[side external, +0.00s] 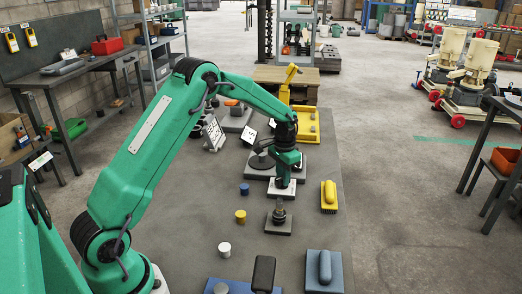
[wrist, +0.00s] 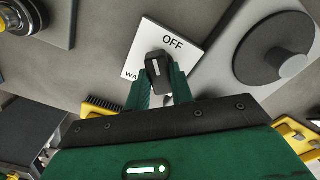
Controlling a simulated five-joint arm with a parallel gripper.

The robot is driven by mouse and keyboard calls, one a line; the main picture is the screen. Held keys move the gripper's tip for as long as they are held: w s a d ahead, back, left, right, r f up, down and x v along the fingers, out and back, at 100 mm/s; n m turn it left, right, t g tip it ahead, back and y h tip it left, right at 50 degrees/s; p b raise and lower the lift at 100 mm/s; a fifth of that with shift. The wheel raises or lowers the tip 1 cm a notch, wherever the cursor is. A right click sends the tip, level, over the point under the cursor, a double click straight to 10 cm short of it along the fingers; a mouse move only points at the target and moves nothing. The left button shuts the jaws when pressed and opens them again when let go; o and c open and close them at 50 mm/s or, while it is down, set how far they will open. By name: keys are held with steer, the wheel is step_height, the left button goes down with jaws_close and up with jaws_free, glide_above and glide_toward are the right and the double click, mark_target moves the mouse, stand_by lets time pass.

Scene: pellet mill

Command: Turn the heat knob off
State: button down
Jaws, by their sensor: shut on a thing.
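The heat knob (wrist: 157,66) is black with a white line and stands on a white plate (wrist: 188,37). The plate reads "OFF" near its upper edge and shows partial letters "WA" at lower left. The white line runs roughly up the picture; I cannot tell exactly which mark it points at. My gripper (wrist: 162,88) is shut on the knob, with one green finger on each side. In the side external view my gripper (side external: 283,174) reaches down over the white plate (side external: 282,187), and the knob is hidden there.
A grey base with a round dark disc (wrist: 272,45) stands close to the right in the wrist view. A yellow brush (side external: 329,194) and a brass-stemmed fitting on a plate (side external: 278,222) stand near the gripper. Blue, yellow and white cylinders (side external: 240,216) lie left.

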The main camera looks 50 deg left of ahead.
steer(key=m, duration=0.3)
steer(key=shift+r+m, duration=0.1)
steer(key=shift+m, duration=0.2)
steer(key=m, duration=0.4)
stand_by(0.4)
steer(key=c, duration=1.2)
jaws_free()
steer(key=shift+r, duration=3.9)
